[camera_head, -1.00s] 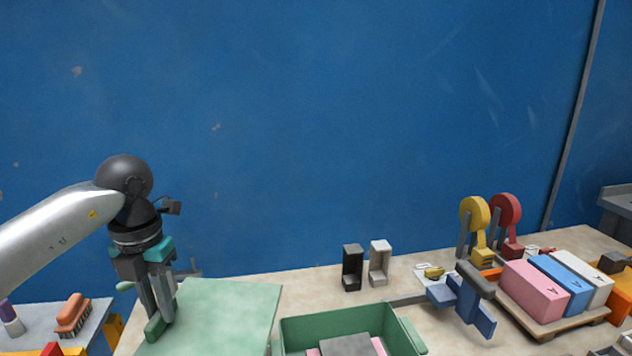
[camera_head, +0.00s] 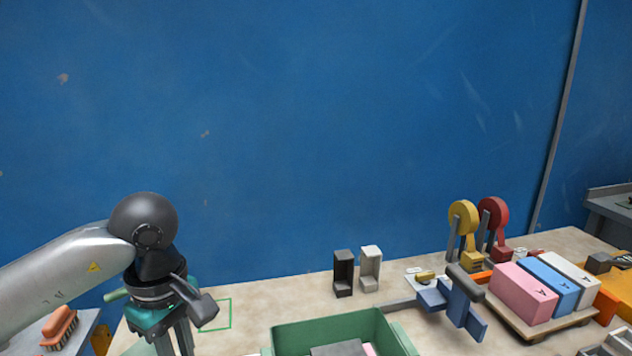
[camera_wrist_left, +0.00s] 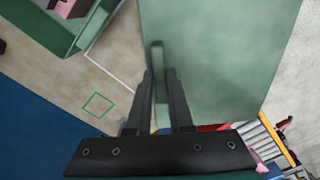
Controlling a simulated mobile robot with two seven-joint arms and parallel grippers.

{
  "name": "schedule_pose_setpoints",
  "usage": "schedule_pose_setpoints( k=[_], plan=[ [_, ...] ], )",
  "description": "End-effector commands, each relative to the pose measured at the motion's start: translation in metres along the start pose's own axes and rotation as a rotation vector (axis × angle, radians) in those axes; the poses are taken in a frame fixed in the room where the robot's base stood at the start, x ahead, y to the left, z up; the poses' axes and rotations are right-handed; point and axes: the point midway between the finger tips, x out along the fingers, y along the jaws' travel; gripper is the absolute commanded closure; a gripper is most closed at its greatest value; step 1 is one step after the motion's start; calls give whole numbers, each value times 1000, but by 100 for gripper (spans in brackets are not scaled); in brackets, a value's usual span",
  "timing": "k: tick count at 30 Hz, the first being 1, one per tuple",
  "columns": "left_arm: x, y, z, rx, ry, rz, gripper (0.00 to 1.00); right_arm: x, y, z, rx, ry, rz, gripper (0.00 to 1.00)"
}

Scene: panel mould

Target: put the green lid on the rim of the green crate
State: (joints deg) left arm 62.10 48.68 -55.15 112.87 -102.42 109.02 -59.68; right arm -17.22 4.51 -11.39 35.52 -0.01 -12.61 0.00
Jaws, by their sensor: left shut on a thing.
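The green lid (camera_wrist_left: 220,50) is a flat pale-green panel with an upright grip on it. My left gripper (camera_wrist_left: 160,75) is shut on this grip in the left wrist view. In the head view the left gripper (camera_head: 178,345) points down at the lower left, and the lid is almost wholly below the picture edge. The green crate (camera_head: 332,329) stands to the right of the gripper, with grey and pink things inside. It also shows at the top left of the left wrist view (camera_wrist_left: 41,30). The lid is beside the crate, apart from its rim. My right gripper is not in view.
A green square outline (camera_head: 217,314) marks the bare table. Black (camera_head: 343,274) and pale (camera_head: 371,270) brackets stand behind the crate. A blue tool (camera_head: 455,303) and a pallet of pink, blue and white blocks (camera_head: 535,335) are on the right. A brush (camera_head: 58,327) lies at far left.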

Motion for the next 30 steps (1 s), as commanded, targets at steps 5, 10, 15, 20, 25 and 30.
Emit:
schedule_pose_setpoints(
  k=[5, 10, 15, 20, 25, 30],
  plan=[
    [2, -8, 17, 358, -2, 1, 100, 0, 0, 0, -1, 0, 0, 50],
    [3, -15, 32, 686, -3, 3, 100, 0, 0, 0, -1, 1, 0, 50],
    [4, -21, 43, 941, -3, 6, 100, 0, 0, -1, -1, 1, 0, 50],
    [5, -25, 48, 1075, -3, 7, 100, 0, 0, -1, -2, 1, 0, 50],
    [4, -26, 49, 1117, -1, 6, 100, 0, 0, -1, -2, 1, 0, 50],
    [4, -25, 49, 1111, -2, 8, 100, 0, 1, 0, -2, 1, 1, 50]
  ],
)
